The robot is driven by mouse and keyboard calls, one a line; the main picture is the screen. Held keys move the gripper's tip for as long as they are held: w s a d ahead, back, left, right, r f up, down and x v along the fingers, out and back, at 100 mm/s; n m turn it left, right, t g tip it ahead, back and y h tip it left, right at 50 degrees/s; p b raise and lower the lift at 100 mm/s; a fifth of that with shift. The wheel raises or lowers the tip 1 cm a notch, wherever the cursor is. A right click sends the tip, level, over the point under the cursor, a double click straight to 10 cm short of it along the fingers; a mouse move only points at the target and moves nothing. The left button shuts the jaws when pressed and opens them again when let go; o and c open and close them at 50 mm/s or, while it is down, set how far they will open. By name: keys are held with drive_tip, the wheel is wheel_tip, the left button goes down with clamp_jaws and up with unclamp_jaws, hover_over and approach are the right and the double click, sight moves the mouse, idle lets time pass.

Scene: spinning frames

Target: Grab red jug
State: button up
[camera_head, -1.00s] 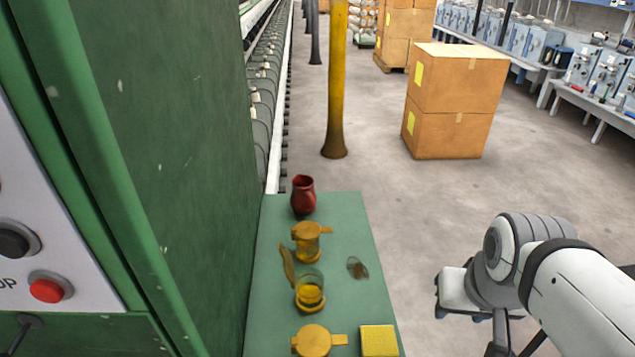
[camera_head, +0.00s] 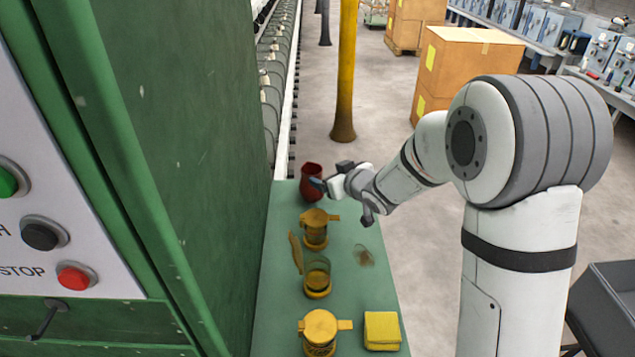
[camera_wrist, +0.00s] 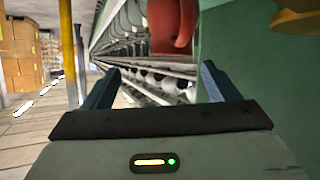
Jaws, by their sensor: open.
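The red jug (camera_head: 309,184) stands upright at the far end of the green table (camera_head: 345,280) in the head view. My gripper (camera_head: 322,184) is just to its right, its fingers pointing at the jug and partly overlapping it in the picture. In the wrist view the jug (camera_wrist: 171,28) shows at the top, beyond the open fingers (camera_wrist: 160,82), with nothing between them. The jug's upper part is cut off there, and I cannot tell whether a finger touches it.
Yellow lidded jars (camera_head: 315,228), an open glass jar (camera_head: 317,278), a yellow block (camera_head: 382,330) and a brown translucent piece (camera_head: 364,256) lie nearer on the table. A green machine cabinet (camera_head: 170,150) walls the left side. A yellow post (camera_head: 345,75) stands beyond the table.

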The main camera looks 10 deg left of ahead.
sight(308, 170)
drive_tip(key=shift+y, duration=0.4)
drive_tip(key=shift+s+a+f+p+x, duration=0.15)
drive_tip(key=shift+p+x, duration=0.35)
drive_tip(key=shift+x, duration=0.95)
drive_tip(key=shift+s+a+f+p+x, duration=0.15)
drive_tip(key=shift+p+x, duration=0.4)
drive_tip(key=shift+x, duration=0.85)
drive_tip(key=shift+s+a+p+x, duration=0.15)
drive_tip(key=shift+p+x, duration=0.35)
drive_tip(key=shift+x, duration=0.95)
drive_tip(key=shift+d, duration=0.1)
drive_tip(key=shift+c, duration=0.5)
drive_tip(key=c, duration=1.2)
drive_tip(key=shift+r, duration=0.1)
